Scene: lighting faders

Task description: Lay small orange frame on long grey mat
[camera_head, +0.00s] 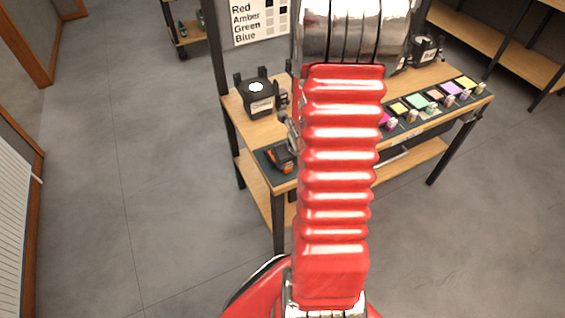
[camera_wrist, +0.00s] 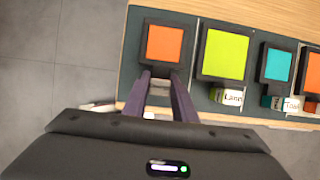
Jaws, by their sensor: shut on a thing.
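A small orange frame (camera_wrist: 165,43), an orange square with a dark border, is at the left end of the row in the wrist view. My gripper (camera_wrist: 162,77) is shut on its near side. In the head view an orange and dark piece (camera_head: 283,156) shows left of my red arm, which hides much of the gripper. The long dark grey mat (camera_wrist: 201,98) lies along the table edge, and its left end shows in the head view (camera_head: 265,156). The frame is over the mat's left end; I cannot tell whether it touches it.
A lime frame (camera_wrist: 226,54) and a teal frame (camera_wrist: 278,63) stand close to the right, with labelled blocks before them. More coloured frames line the table's right part. A black device (camera_head: 257,98) stands at the back left of the wooden table. Open floor lies left.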

